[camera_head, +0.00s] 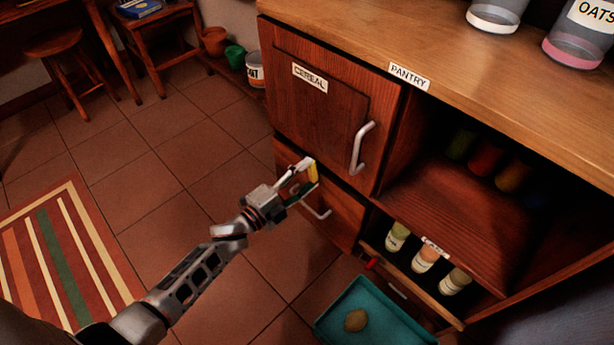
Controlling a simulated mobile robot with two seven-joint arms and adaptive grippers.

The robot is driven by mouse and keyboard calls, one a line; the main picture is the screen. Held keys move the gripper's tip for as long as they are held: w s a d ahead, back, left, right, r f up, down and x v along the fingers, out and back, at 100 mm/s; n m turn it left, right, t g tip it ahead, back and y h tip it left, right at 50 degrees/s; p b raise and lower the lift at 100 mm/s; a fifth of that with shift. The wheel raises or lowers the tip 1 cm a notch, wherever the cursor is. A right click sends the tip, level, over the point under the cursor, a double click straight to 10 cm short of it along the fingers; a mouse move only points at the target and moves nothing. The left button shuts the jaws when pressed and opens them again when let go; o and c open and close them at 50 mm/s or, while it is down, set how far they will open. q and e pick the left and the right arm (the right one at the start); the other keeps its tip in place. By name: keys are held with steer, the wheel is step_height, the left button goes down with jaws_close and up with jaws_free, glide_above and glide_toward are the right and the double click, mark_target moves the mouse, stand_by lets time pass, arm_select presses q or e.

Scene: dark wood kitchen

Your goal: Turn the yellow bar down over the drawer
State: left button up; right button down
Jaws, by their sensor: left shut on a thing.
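The yellow bar (313,171) shows as a short upright piece at the front of the lower left drawer (345,214), near the drawer's top edge. My left gripper (307,178) is at the bar, with its fingers around it and shut on it. The gripper hides part of the bar and part of the drawer front. The drawer's metal handle (318,211) is just below the gripper. The drawer looks closed. My right gripper is not in view.
The cereal door (318,100) with its handle (361,147) is above the drawer. Right of it is an open pantry shelf (440,202) with jars. A teal tray (333,326) holding a round brown item lies on the floor below. Open tiled floor is left.

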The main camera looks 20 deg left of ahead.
arm_select(q)
steer(key=shift+a+m, duration=0.1)
steer(key=shift+m, duration=1)
steer(key=shift+f, duration=0.1)
steer(key=o, duration=1.1)
steer(key=v, duration=1.2)
